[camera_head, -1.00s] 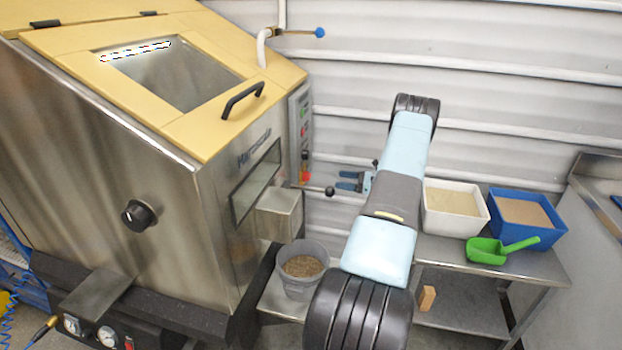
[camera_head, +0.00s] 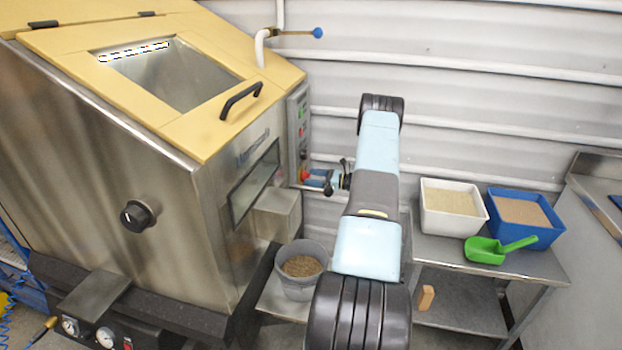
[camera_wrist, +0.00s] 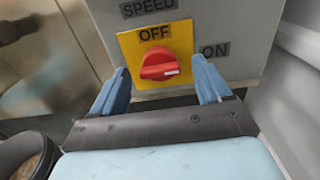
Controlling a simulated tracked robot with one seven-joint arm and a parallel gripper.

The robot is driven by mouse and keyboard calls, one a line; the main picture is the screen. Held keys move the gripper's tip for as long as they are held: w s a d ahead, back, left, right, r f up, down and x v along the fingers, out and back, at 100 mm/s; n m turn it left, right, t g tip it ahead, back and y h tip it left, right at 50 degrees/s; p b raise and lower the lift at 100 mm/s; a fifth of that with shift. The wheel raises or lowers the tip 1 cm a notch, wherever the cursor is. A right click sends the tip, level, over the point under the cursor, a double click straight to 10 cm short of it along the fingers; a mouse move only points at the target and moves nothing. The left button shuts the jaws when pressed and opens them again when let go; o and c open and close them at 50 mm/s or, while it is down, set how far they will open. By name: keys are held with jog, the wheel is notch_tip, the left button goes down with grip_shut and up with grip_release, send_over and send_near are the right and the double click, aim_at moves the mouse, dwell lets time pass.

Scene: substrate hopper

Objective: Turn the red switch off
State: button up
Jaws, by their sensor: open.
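The red switch (camera_wrist: 160,66) is a rotary knob on a yellow plate (camera_wrist: 128,45), with OFF above it and ON to its right. Its white mark points right, towards ON. In the wrist view my gripper (camera_wrist: 160,78) is open, with one blue finger on each side of the knob. Whether the fingers touch it I cannot tell. In the head view my gripper (camera_head: 318,178) is at the lower end of the control panel (camera_head: 298,120) on the hopper's right side, and the switch is mostly hidden behind the fingers.
The steel hopper (camera_head: 110,160) with a yellow lid fills the left. A grey bucket (camera_head: 300,285) stands below its outlet. A white bin (camera_head: 450,230), a blue bin (camera_head: 550,238) and a green scoop (camera_head: 487,252) are on a bench at right. A corrugated wall stands behind.

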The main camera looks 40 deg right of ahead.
jog(key=shift+w+a, duration=0.45)
jog(key=shift+w, duration=0.05)
jog(key=shift+c, duration=0.2)
jog(key=c, duration=1)
